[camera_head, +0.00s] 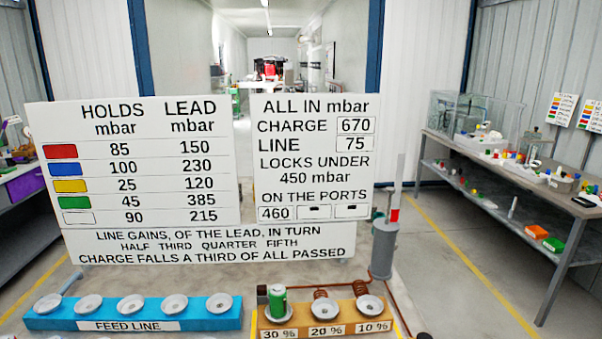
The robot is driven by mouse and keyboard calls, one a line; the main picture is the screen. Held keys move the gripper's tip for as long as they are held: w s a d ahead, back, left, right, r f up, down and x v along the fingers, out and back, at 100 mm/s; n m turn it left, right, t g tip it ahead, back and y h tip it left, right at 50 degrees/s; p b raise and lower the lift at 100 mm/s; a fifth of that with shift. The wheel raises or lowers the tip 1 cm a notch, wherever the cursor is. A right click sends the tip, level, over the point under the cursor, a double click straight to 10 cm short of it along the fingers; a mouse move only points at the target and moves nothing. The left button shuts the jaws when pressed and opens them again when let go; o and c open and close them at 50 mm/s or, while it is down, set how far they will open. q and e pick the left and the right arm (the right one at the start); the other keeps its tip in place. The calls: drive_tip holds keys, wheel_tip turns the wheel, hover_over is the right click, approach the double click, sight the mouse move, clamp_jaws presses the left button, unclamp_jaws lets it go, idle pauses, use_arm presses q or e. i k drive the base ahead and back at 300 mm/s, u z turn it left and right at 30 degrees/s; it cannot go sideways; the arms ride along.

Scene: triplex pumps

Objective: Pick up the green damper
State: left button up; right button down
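A green damper (277,301), a short upright cylinder with a paler top, stands on the left dish of the orange port block (342,321), above the label 30 %. The other two dishes, 20 % (326,308) and 10 % (370,304), hold no damper; copper coils show behind them. The blue feed line block (60,322) has several empty grey dishes in a row. Neither of my grippers can be made out in this view.
White boards (145,165) stand behind the blocks; the charge reads 670, the line 75, the first port 460. A grey cylinder with a red-marked rod (384,250) stands right of the orange block. A cluttered bench (560,205) is at right.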

sight(277, 295)
drive_tip(key=z, duration=1.2)
drive_tip(key=i, duration=0.15)
drive_tip(key=u, duration=2.9)
drive_tip(key=k, duration=1.35)
drive_tip(key=z, duration=0.4)
drive_tip(key=i, duration=1)
drive_tip(key=z, duration=0.1)
